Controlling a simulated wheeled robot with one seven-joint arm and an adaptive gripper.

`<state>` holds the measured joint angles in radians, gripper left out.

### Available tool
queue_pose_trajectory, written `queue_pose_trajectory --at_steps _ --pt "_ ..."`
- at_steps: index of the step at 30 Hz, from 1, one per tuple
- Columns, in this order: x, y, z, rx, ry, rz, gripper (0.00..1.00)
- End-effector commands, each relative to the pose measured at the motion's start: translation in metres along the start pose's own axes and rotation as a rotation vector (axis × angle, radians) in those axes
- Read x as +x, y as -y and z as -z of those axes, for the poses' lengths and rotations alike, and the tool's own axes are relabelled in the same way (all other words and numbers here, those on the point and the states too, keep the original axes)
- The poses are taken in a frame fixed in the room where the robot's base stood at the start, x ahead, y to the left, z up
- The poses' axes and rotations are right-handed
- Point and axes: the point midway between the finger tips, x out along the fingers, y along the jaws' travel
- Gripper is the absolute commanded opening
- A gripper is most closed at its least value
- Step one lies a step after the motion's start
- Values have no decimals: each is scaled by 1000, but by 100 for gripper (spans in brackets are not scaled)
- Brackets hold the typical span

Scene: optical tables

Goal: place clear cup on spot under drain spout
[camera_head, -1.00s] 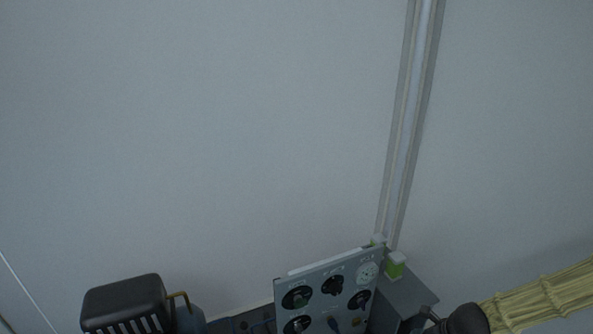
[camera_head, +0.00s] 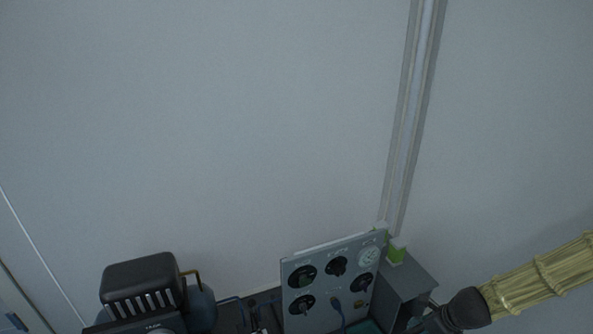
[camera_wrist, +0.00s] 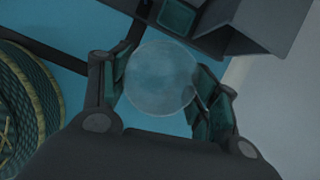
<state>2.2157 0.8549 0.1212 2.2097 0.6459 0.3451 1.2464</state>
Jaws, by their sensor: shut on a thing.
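The clear cup (camera_wrist: 161,78) shows in the wrist view as a round translucent shape between my fingers. My gripper (camera_wrist: 160,85) is shut on it, one finger on each side. In the wrist view, a teal square patch (camera_wrist: 177,17) lies at the top, just beyond the cup, beside a grey box-like part. I cannot make out the drain spout in either view.
A grey panel with several black knobs and a gauge (camera_head: 333,280) stands at the bottom of the head view, beside a grey box (camera_head: 407,283). A black-and-blue compressor-like machine (camera_head: 141,283) is to its left. A woven green-and-yellow round object (camera_wrist: 25,100) is at left in the wrist view.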

Motion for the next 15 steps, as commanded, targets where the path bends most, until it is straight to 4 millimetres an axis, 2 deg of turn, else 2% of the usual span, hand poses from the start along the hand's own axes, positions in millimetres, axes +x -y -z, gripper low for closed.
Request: queue_pose_trajectory --at_steps 15 --pt "-6 -14 -62 -317 -2 -126 37"
